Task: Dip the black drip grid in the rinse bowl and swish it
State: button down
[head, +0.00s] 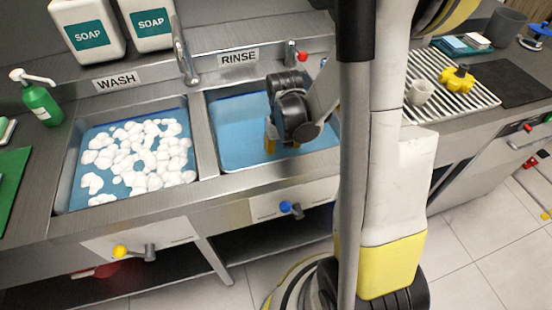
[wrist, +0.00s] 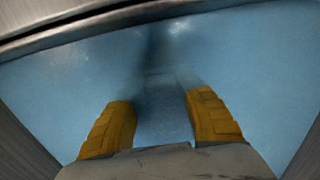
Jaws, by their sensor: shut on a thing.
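The rinse bowl (head: 232,130) is the right-hand steel basin under the RINSE label, holding blue water. My gripper (head: 281,143) points down into it in the head view, with its yellow fingers at the water. In the wrist view my gripper (wrist: 160,112) shows its two yellow fingers some way apart, shut on the black drip grid. The grid itself is hard to make out; only a faint, blurred darker patch shows in the blue between and beyond the fingers. My arm hides the right part of the basin in the head view.
The wash basin (head: 75,180) with white foam lies to the left. A tap (head: 184,55) stands behind the divider. A striped drain rack (head: 455,95) with a white cup (head: 420,92) and a yellow part (head: 457,78) is at right. Soap jugs (head: 88,30) stand back left.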

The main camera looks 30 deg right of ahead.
jog(key=shift+s+d, duration=0.2)
jog(key=shift+d, duration=0.55)
notch_tip(320, 180, up, 16)
jog(key=p, duration=1.2)
